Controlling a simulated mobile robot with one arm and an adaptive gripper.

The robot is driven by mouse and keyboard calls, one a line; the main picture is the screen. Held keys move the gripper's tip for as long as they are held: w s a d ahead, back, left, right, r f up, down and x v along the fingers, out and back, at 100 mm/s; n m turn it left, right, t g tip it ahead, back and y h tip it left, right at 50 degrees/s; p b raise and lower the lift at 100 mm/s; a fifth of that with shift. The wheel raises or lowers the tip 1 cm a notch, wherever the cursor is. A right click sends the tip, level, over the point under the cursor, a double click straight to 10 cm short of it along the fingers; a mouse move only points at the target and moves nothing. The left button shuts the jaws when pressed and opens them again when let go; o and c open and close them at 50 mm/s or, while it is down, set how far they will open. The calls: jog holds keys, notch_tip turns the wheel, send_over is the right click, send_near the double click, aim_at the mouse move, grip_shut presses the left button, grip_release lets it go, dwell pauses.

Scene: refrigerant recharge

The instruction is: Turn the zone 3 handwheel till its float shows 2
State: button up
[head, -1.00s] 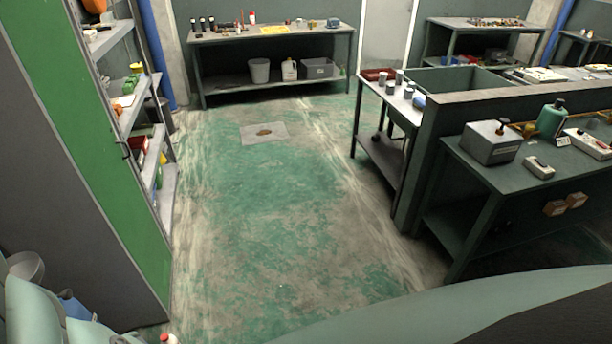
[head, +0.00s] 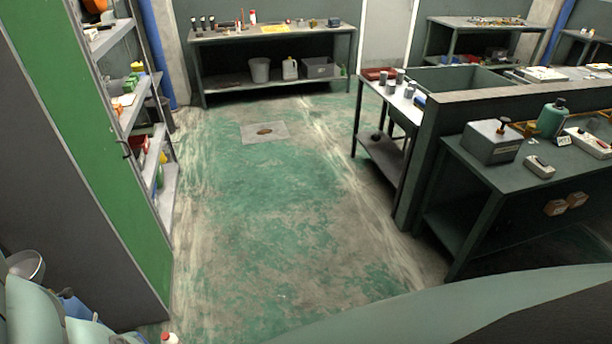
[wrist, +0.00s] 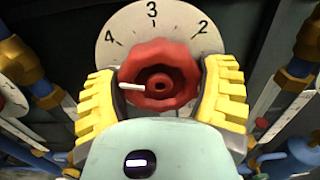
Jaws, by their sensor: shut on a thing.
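In the wrist view a red handwheel (wrist: 160,72) sits in front of a round pale dial plate (wrist: 127,32) marked 4, 3 and 2 from left to right. A short white pointer (wrist: 132,86) on the wheel points left, below the 4. My gripper (wrist: 160,88) has its two yellow ribbed fingers on either side of the wheel, shut on it. I cannot make out a float in either view. The head view shows neither the wheel nor my gripper.
Blue pipes with brass fittings (wrist: 309,45) stand close on both sides of the wheel. In the head view, open green floor (head: 270,200) lies between a green-sided cabinet (head: 75,130) on the left and workbenches (head: 480,185) on the right. A far bench (head: 275,35) stands against the wall.

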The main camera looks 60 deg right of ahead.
jog(key=shift+d+f+m+b, duration=0.1)
jog(key=shift+f+m+b, duration=0.05)
jog(key=shift+m+b, duration=0.35)
jog(key=m+b, duration=0.2)
jog(key=shift+f+m, duration=0.15)
jog(key=shift+m, duration=0.15)
jog(key=m+b, duration=0.2)
jog(key=m, duration=0.2)
jog(key=shift+m, duration=0.3)
jog(key=m+b, duration=0.1)
jog(key=m, duration=0.4)
jog(key=shift+r, duration=0.2)
jog(key=m, duration=0.4)
jog(key=shift+r+b, duration=0.2)
jog(key=shift+b, duration=0.2)
jog(key=shift+s+m, duration=0.1)
jog(key=shift+m, duration=0.4)
jog(key=shift+a+r, duration=0.1)
jog(key=shift+a, duration=0.1)
jog(key=o, duration=1.1)
